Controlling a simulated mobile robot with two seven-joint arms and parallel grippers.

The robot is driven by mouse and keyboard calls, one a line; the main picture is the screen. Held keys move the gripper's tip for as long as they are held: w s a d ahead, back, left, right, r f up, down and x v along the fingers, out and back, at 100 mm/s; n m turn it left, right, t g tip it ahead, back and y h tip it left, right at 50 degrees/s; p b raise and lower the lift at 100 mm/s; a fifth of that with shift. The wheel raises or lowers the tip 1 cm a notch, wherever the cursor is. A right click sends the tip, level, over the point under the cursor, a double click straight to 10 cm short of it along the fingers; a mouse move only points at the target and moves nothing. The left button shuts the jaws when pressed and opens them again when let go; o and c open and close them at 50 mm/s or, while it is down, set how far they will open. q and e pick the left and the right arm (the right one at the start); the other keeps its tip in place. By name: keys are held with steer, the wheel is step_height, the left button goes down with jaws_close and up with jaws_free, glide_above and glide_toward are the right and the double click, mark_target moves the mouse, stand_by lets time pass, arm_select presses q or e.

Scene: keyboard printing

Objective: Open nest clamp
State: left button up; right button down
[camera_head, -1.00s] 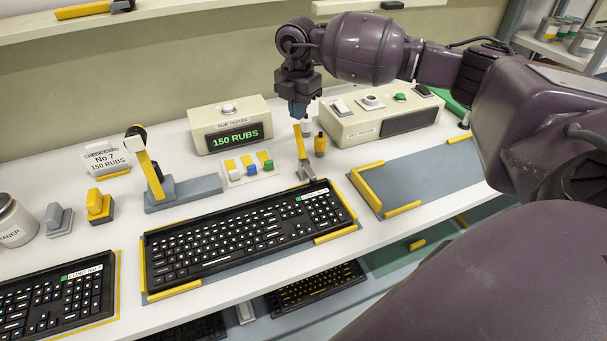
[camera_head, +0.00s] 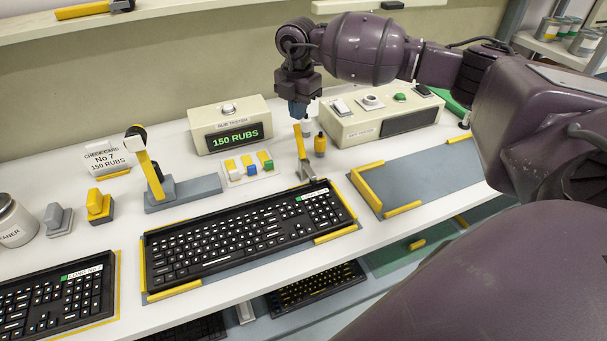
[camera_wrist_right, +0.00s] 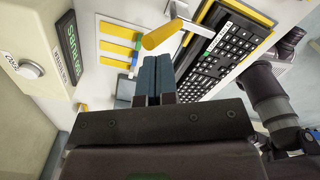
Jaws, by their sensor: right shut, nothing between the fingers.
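The nest clamp has a yellow lever (camera_head: 300,142) standing nearly upright on a small grey bracket (camera_head: 306,172). It sits at the back edge of the black keyboard (camera_head: 245,233), near its right end. In the right wrist view the lever's yellow handle (camera_wrist_right: 166,34) shows just beyond my fingertips. My right gripper (camera_head: 298,112) is above the lever; its blue fingers (camera_wrist_right: 157,78) are closed together with nothing between them. I cannot tell whether they touch the lever. The clamp's contact with the keyboard is not clear. My left gripper is out of view.
Yellow corner strips (camera_head: 173,291) edge the keyboard's nest. The rub tester (camera_head: 230,125) and a second cream box (camera_head: 382,119) stand behind. A grey pad (camera_head: 430,180) at right is empty.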

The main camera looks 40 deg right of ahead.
mark_target(298, 131)
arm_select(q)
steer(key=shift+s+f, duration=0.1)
arm_select(e)
steer(key=shift+f, duration=0.1)
steer(key=shift+f, duration=0.55)
steer(key=shift+f+b, duration=0.3)
steer(key=shift+f, duration=0.5)
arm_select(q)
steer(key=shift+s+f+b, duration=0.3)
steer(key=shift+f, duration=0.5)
arm_select(e)
steer(key=shift+s+a+f, duration=0.1)
steer(key=shift+s+f, duration=0.1)
steer(key=shift+f, duration=1.1)
steer(key=shift+w+f, duration=0.2)
steer(key=shift+f, duration=0.1)
steer(key=shift+w+f+b, duration=0.15)
steer(key=shift+w+b, duration=0.15)
steer(key=shift+b, duration=0.05)
steer(key=shift+w, duration=0.45)
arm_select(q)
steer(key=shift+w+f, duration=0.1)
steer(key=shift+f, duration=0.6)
arm_select(e)
steer(key=shift+w+d, duration=0.1)
steer(key=shift+d, duration=0.15)
